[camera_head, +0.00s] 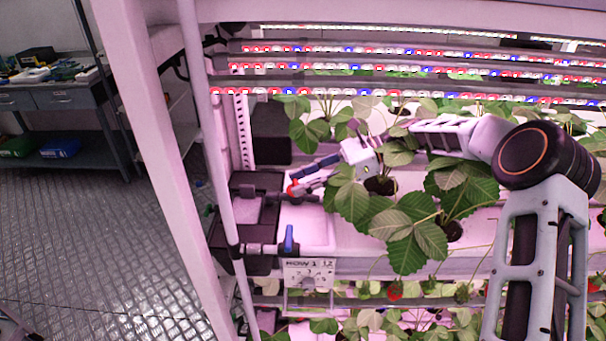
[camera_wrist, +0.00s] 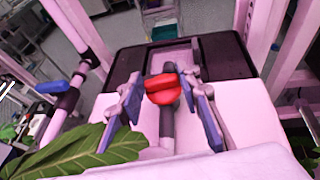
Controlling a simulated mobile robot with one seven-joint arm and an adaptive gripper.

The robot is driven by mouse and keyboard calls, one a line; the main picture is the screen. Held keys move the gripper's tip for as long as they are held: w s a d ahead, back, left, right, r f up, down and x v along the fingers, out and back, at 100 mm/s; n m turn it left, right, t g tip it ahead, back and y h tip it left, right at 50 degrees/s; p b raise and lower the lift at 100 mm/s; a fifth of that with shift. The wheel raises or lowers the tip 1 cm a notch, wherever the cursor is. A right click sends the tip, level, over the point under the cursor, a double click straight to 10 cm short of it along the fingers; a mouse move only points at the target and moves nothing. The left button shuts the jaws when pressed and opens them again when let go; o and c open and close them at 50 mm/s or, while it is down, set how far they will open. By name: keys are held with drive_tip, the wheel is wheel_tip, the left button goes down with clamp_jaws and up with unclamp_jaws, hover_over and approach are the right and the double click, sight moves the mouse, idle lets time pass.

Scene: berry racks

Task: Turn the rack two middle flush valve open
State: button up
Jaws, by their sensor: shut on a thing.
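A red valve handle (camera_head: 292,188) sits on a grey pipe beside a black box at the left end of the white growing channel. In the wrist view the red handle (camera_wrist: 163,88) lies between the blue-padded fingers of my gripper (camera_wrist: 165,106), set crosswise over the pipe. My gripper (camera_head: 312,172) reaches down from the right over the channel and is shut on the red handle. The contact of each finger with the handle is hard to make out. I cannot tell from these views whether the valve is open.
Strawberry plants (camera_head: 400,215) crowd my arm. A white rack post (camera_head: 150,150) stands left. Leaves (camera_wrist: 90,150) show below the fingers. The aisle floor (camera_head: 90,240) is clear.

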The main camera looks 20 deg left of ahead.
drive_tip(key=shift+w+a+n+g+h+p, duration=0.1)
drive_tip(key=shift+w+n+g+h+p, duration=0.05)
drive_tip(key=shift+n+g+h+p, duration=0.8)
drive_tip(key=shift+w+n+g+h+p, duration=0.1)
drive_tip(key=shift+n+g+h+p, duration=0.45)
drive_tip(key=shift+n+g, duration=0.55)
drive_tip(key=o, duration=1.2)
drive_tip(key=shift+c, duration=0.2)
drive_tip(key=shift+r, duration=0.1)
wheel_tip(320, 180, up, 10)
